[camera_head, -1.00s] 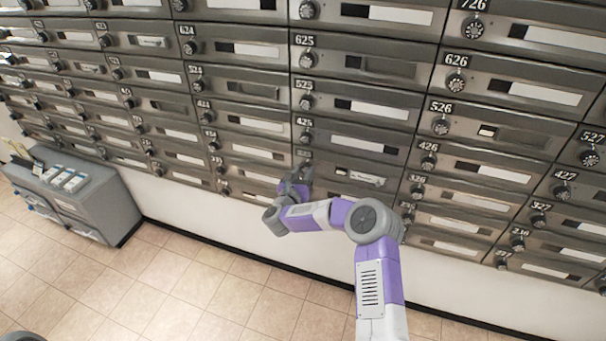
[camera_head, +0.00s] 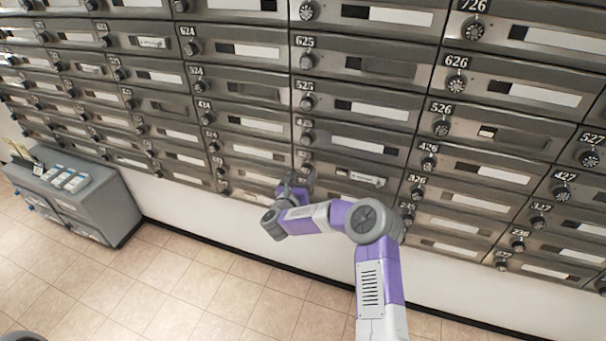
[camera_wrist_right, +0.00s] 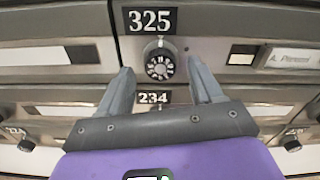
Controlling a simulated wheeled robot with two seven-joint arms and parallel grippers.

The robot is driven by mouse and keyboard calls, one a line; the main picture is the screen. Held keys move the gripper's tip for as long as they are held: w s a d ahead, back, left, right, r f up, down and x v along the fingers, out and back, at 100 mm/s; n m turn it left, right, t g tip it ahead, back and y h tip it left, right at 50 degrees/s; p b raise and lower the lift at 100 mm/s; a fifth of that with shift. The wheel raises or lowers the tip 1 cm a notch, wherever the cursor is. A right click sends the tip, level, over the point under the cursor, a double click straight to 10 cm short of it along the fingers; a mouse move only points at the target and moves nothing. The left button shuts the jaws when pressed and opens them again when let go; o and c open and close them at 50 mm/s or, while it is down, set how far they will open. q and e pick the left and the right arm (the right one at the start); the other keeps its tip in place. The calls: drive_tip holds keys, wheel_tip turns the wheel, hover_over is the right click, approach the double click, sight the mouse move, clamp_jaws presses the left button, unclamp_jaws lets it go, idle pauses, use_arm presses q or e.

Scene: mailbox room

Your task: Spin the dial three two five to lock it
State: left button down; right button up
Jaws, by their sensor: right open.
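The dial of box 325 (camera_wrist_right: 158,62) is a round black knob with white marks, just below the "325" number plate (camera_wrist_right: 149,20) in the right wrist view. My right gripper (camera_wrist_right: 160,68) is open. Its two grey fingers stand left and right of the dial in that view, with gaps on both sides, and I see no contact. How far the fingertips are from the panel is unclear. In the head view my right gripper (camera_head: 294,183) is at the lower middle of the mailbox wall, where the dial is hard to make out. My left gripper is not in view.
Rows of metal mailboxes (camera_head: 375,105) with similar dials fill the wall. The "234" plate (camera_wrist_right: 152,97) sits just below, between my fingers. A grey cabinet (camera_head: 95,195) stands at left. The tiled floor (camera_head: 185,275) in front is clear.

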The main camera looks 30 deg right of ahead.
drive_tip(key=p+v, duration=0.1)
drive_tip(key=v, duration=0.5)
drive_tip(key=shift+s+a, duration=0.15)
drive_tip(key=shift+a, duration=0.05)
drive_tip(key=s+a+f+n+y+p, duration=0.25)
drive_tip(key=a+f+n+y, duration=0.45)
drive_tip(key=n, duration=0.4)
drive_tip(key=s+a+f+n+y+p, duration=0.2)
drive_tip(key=s+a+f+n+y, duration=0.3)
drive_tip(key=a+n, duration=0.6)
drive_tip(key=s+a+f+n+g+y+p, duration=0.1)
drive_tip(key=s+a+f+n+g+y, duration=0.1)
drive_tip(key=s+n, duration=0.4)
drive_tip(key=s+a+f+n+g+y+p, duration=0.1)
drive_tip(key=s+n+g, duration=0.4)
drive_tip(key=s, duration=0.6)
drive_tip(key=s+a+f+n+g+y+p, duration=0.1)
drive_tip(key=s+a+f+n+g+y, duration=0.1)
drive_tip(key=s+n, duration=0.6)
drive_tip(key=shift+s+a+f+g+y, duration=0.3)
drive_tip(key=shift+s+f+g+y, duration=0.25)
drive_tip(key=shift+f+g, duration=0.5)
